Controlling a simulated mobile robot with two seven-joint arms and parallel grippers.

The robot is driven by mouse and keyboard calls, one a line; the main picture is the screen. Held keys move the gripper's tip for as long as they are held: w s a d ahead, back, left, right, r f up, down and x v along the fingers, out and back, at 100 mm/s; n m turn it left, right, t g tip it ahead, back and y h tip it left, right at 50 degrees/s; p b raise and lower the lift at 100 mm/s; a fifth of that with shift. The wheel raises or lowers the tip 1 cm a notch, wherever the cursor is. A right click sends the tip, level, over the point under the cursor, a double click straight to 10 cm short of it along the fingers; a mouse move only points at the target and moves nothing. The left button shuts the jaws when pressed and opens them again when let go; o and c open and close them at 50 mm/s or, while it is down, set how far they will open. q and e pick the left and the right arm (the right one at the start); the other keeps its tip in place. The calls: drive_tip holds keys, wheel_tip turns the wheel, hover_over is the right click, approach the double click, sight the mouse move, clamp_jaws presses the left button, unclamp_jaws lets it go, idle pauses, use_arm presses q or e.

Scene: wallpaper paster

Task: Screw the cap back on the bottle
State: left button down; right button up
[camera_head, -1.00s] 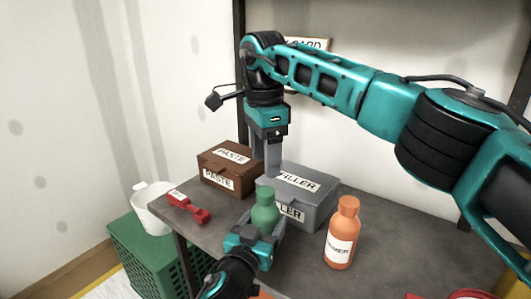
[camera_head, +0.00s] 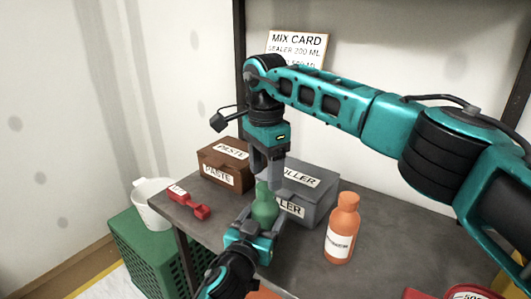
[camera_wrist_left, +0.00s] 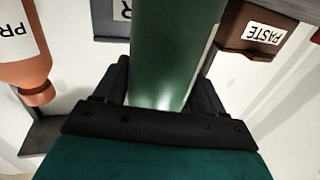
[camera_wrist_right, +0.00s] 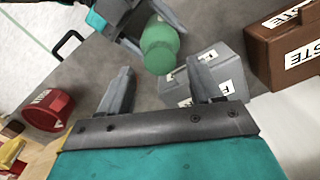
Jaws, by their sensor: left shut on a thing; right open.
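A green bottle (camera_head: 264,208) stands near the table's front edge, its rounded top uppermost. My left gripper (camera_head: 255,222) is shut around its body; the bottle (camera_wrist_left: 175,50) also fills the middle of the left wrist view. My right gripper (camera_head: 267,178) points down just above and behind the bottle's top. In the right wrist view my right gripper (camera_wrist_right: 160,85) is open, with nothing between its fingers, and the bottle (camera_wrist_right: 160,45) shows beyond them. I cannot tell whether the green top is a separate cap.
A grey FILLER box (camera_head: 310,205) and a brown PASTE box (camera_head: 222,166) stand behind. An orange bottle (camera_head: 341,230) stands at the right. A red tool (camera_head: 190,201) lies at the left edge. A red container (camera_wrist_right: 48,108) shows in the right wrist view.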

sight(265, 186)
drive_tip(key=shift+f, duration=1.75)
drive_tip(key=shift+c, duration=0.4)
